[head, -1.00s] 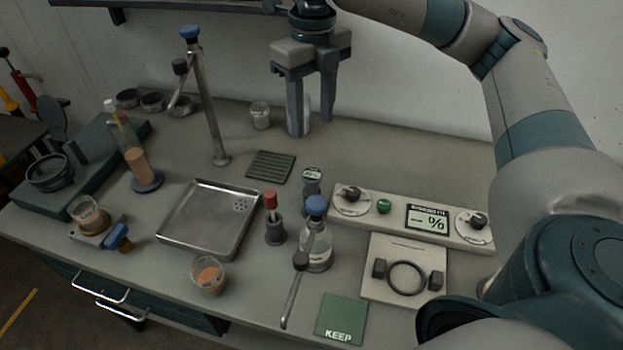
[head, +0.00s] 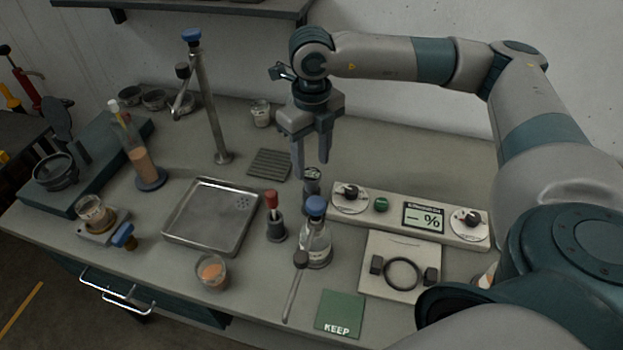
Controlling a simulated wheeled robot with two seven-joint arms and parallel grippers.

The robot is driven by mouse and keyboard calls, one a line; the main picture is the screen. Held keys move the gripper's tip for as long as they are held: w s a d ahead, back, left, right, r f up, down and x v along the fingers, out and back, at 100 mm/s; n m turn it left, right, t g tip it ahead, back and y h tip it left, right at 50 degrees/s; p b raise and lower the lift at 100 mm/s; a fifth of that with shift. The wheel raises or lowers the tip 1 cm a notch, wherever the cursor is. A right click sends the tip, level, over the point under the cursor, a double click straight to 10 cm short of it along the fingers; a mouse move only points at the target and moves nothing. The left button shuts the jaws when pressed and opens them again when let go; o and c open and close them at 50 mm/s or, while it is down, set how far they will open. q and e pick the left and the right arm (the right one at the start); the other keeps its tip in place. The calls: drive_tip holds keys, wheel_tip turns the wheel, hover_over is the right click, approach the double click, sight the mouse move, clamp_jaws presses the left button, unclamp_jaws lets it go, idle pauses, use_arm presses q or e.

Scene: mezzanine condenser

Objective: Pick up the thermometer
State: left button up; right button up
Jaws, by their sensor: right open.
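A small upright device with a round display head (head: 312,174), which looks like the thermometer, stands on the bench behind the blue-capped bottle. Its lower part is partly hidden by that bottle. My right gripper (head: 311,168) points straight down with its two fingers apart and nothing between them. In the picture its fingertips lie to either side of the display head; I cannot tell whether they are level with it or still above and behind it. My left gripper is not in view.
Close by stand the blue-capped bottle (head: 316,246), a red-topped piece in a dark holder (head: 275,222) and a control panel (head: 456,231). A metal tray (head: 207,218) and a dark ribbed mat (head: 269,165) lie to the left. The bench behind the panel is clear.

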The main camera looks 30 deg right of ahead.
sight(312, 174)
drive_tip(key=shift+f, duration=0.35)
drive_tip(key=shift+f, duration=0.1)
drive_tip(key=shift+f+p, duration=1)
drive_tip(key=shift+f, duration=1.85)
drive_tip(key=c, duration=0.9)
drive_tip(key=shift+r, duration=0.1)
